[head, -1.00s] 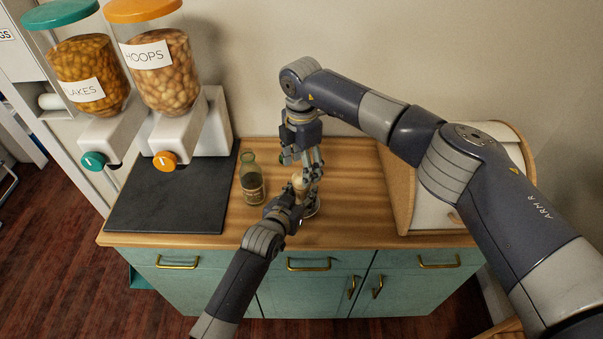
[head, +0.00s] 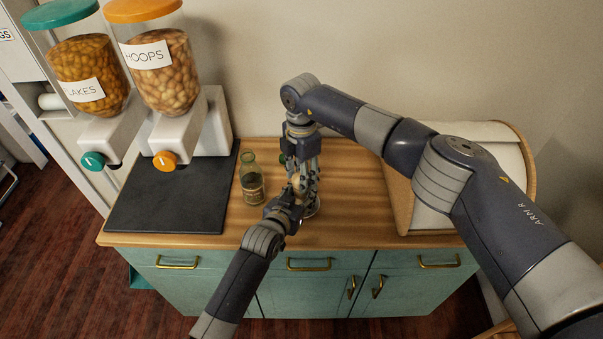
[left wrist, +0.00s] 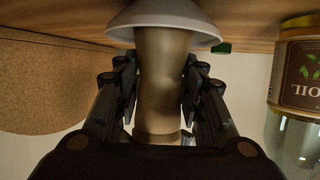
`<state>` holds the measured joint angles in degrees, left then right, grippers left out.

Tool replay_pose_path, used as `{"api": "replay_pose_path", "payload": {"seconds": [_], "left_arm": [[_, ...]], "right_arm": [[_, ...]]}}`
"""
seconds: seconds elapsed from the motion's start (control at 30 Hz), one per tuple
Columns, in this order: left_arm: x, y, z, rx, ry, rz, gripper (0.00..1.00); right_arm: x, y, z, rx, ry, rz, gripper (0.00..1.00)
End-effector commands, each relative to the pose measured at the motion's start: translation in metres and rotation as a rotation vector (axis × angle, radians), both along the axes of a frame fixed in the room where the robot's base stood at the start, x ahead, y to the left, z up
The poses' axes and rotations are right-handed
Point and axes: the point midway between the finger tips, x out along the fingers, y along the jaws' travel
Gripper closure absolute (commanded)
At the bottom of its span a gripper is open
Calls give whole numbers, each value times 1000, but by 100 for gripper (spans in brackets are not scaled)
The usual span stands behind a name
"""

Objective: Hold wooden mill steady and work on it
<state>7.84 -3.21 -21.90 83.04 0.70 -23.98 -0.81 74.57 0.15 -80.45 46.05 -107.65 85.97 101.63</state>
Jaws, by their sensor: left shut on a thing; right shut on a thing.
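The wooden mill (left wrist: 160,75) stands between my left fingers in the left wrist view, where the picture is upside down. Its foot meets a pale round dish (left wrist: 165,18). In the head view only a small light part of the mill (head: 296,182) shows between my grippers. My left gripper (head: 294,195) comes from the front and is shut on the mill's body; its fingers also show in the left wrist view (left wrist: 160,100). My right gripper (head: 305,180) reaches down from above and is shut on the mill's upper part. The fingers hide most of that grip.
A glass oil bottle (head: 252,181) stands close to the left of the mill. A dark mat (head: 165,205) with two cereal dispensers (head: 165,75) fills the counter's left. A bread bin (head: 445,195) stands at the right. The wooden counter (head: 350,205) is clear between mill and bin.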

Motion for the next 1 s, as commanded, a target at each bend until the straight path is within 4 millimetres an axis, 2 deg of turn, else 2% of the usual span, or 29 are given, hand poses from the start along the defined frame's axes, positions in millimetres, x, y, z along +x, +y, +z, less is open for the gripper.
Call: {"api": "replay_pose_path", "payload": {"seconds": [0.37, 1.0], "left_arm": [[-1, 1, -4, 3, 7, 0, 93], [-1, 1, -4, 2, 8, 0, 93]], "right_arm": [[0, 0, 0, 1, 1, 138, 84], [-1, 0, 0, 3, -1, 725, 84]]}}
